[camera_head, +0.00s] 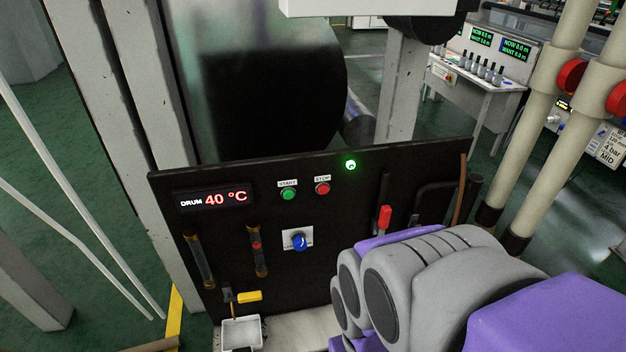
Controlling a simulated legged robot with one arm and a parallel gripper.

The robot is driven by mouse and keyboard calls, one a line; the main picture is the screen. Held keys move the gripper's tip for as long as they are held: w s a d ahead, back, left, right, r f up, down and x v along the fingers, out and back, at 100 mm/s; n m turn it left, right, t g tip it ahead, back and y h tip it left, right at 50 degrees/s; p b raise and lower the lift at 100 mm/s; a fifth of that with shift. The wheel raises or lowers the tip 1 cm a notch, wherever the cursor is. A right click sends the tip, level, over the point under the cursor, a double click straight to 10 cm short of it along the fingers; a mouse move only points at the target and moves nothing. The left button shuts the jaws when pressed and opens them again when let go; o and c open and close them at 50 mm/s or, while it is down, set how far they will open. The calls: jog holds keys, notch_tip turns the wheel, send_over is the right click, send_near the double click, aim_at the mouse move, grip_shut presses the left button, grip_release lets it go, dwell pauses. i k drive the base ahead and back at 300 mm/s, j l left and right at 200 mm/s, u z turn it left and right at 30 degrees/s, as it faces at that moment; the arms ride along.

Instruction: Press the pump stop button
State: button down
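A black control panel (340,225) stands in front of me. The red stop button (322,188) sits on its upper middle, under a small label reading STOP. The green start button (288,194) is just to its left, under its own label. A round green lamp (350,165) glows above and to the right of the stop button. My grey and purple arm fills the lower right and covers part of the panel's lower right side. My gripper's fingers cannot be made out in this view.
A display (214,199) reads DRUM 40 °C. Below the buttons is a blue knob (299,241). A red-handled lever (385,217) and a yellow-handled valve (249,296) are on the panel. A white tray (241,333) is below. Beige pipes (540,110) stand at right.

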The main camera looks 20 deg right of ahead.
aim_at(322, 189)
jog(key=k+l+z, duration=0.2)
jog(key=l, duration=0.2)
jog(key=l+z, duration=0.2)
jog(key=l, duration=0.2)
jog(key=k+l+z, duration=0.2)
jog(key=l, duration=0.25)
jog(key=i, duration=0.05)
